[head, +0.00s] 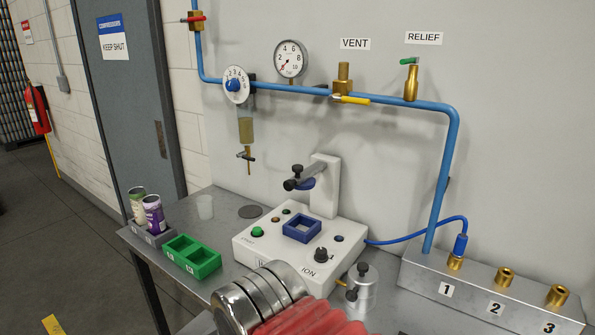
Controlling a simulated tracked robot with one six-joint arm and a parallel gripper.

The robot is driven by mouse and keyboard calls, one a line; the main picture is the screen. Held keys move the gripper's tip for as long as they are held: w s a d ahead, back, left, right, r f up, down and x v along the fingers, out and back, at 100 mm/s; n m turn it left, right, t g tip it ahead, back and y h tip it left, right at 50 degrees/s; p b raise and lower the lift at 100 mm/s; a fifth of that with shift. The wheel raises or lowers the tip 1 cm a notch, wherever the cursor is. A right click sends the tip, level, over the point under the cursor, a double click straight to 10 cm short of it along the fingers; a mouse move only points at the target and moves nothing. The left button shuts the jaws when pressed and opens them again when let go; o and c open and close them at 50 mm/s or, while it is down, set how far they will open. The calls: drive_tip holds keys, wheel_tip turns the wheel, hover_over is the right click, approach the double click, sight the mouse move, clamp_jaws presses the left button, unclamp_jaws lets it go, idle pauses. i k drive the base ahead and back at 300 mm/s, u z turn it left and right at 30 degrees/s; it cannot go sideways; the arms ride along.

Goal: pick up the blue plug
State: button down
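The blue plug (461,244) stands upright on the brass socket (455,263) marked 1, at the right of the bench. A blue hose (415,232) arches from the plug's top to the right side of the white machine (262,249). My arm, with silver rings and a red ridged sleeve, shows at the bottom centre, left of and well apart from the plug. My gripper's fingers do not show.
Brass sockets 2 (505,277) and 3 (558,295) stand on the grey block (420,273). A blue pipe (442,185) drops behind the plug. A small metal canister (362,290) stands beside my arm. A green tray (192,258) and two cans are at left.

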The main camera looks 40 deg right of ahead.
sight(457, 252)
drive_tip(key=z, duration=3.4)
